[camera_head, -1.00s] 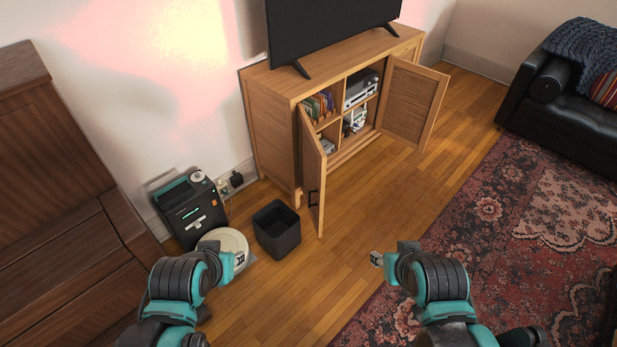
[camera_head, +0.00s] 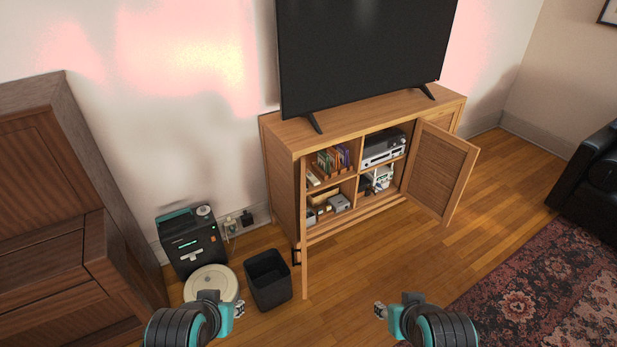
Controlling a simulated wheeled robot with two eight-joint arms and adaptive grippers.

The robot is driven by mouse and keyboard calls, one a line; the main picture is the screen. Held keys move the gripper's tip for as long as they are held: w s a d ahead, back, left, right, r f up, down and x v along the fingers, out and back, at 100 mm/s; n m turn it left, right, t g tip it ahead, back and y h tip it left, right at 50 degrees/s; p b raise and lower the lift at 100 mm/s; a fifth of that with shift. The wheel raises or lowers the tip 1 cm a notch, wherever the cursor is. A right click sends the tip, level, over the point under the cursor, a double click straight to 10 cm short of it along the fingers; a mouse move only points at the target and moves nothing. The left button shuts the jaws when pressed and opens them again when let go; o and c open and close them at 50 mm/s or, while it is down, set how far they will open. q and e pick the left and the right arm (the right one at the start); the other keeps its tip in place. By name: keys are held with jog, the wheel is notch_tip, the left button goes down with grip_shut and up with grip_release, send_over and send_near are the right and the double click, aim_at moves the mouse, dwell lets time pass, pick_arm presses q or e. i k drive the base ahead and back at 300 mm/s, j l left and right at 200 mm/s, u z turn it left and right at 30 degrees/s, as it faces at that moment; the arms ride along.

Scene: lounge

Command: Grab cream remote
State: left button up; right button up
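The wooden TV cabinet (camera_head: 283,200) stands against the wall with its doors open. A small pale, elongated item (camera_head: 313,178) lies at the front left of its upper left compartment; it may be the cream remote, but it is too small to be sure. My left gripper (camera_head: 239,310) is at the bottom of the view, in front of the black bin and well short of the cabinet. My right gripper (camera_head: 379,311) is over the wooden floor, also apart from the cabinet. Neither gripper touches anything I can see, and their finger openings are too small to make out.
The left cabinet door (camera_head: 304,255) is seen nearly edge-on; the right door (camera_head: 440,172) swings outward. A black bin (camera_head: 268,279), a round robot vacuum (camera_head: 211,284) and a black box device (camera_head: 190,243) stand left. Floor before the cabinet is clear. A rug (camera_head: 545,290) lies right.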

aim_at(312, 179)
jog(key=i+l+z, duration=0.2)
jog(key=i+z, duration=0.5)
jog(key=i, duration=0.2)
jog(key=i+z, duration=0.35)
jog(key=i, duration=0.15)
jog(key=i+j, duration=0.2)
jog(key=j, duration=0.1)
